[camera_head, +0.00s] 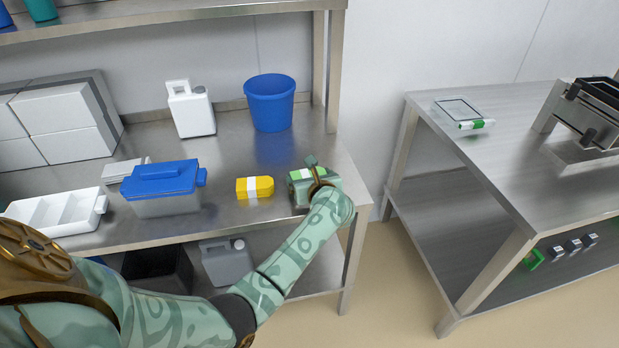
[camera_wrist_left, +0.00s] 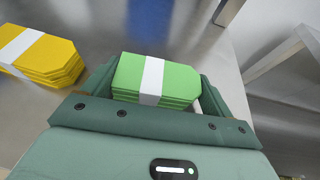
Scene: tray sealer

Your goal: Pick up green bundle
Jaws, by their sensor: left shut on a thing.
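The green bundle (camera_wrist_left: 178,77) is a stack of green sheets with a white band around it. In the left wrist view it sits between the fingers of my left gripper (camera_wrist_left: 158,90), which is shut on it. In the head view the green bundle (camera_head: 300,175) is at the right end of the left steel table, partly hidden by my left gripper (camera_head: 314,184). I cannot tell whether it touches the tabletop. My right gripper is not in view.
A yellow bundle (camera_head: 255,187) lies just left of it. A blue bucket (camera_head: 270,103), white jug (camera_head: 190,110), blue-lidded box (camera_head: 165,207) and white divided tray (camera_head: 60,222) stand on the table. A gap separates it from the right table (camera_head: 480,145).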

